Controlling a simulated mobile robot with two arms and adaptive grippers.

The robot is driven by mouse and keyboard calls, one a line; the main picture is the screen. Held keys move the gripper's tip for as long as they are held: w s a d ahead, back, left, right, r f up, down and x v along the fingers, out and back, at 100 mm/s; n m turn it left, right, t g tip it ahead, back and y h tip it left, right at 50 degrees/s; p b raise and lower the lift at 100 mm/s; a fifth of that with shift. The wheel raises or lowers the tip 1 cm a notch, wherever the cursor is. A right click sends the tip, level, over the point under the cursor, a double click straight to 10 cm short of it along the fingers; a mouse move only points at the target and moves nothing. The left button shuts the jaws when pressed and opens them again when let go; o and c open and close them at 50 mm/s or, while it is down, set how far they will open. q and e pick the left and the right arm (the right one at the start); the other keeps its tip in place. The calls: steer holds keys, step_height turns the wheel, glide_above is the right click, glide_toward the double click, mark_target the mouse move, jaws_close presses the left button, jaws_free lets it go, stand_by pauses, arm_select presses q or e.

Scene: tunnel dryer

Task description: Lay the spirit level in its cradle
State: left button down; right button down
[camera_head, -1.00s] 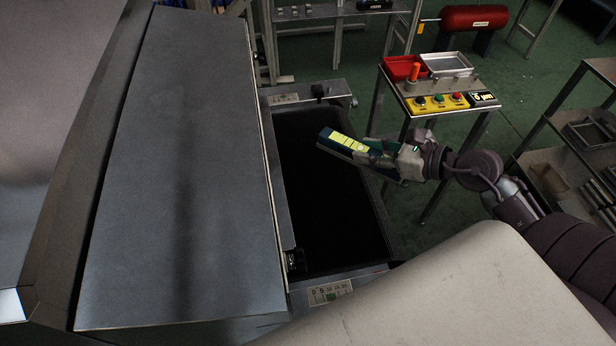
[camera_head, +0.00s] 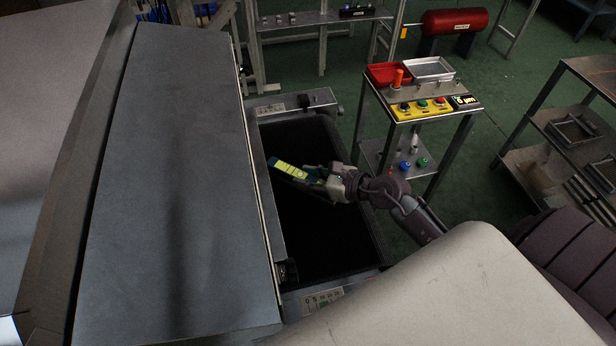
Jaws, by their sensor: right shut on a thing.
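The spirit level (camera_head: 289,170) is a short bar with a yellow-green face and dark edges. My right gripper (camera_head: 317,179) is shut on its right end. The level is tilted, its free end pointing up and left in the picture. It shows in front of the dark belt (camera_head: 315,235) beside the big grey hood; its height above the belt is hard to judge. The gripper's fingers cover part of the level. I cannot make out a cradle for certain in this view. My left gripper is not in view.
The large grey hood (camera_head: 170,190) of the dryer fills the left side. A metal stand (camera_head: 465,112) with a red tray (camera_head: 383,75), a grey tray (camera_head: 428,69) and a yellow button panel (camera_head: 421,109) is at upper right. A shelf rack (camera_head: 585,125) stands far right.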

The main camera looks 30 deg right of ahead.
stand_by(0.3)
steer(key=c, duration=1.2)
jaws_free()
steer(key=shift+f, duration=0.2)
steer(key=o, duration=0.4)
steer(key=shift+r, duration=0.1)
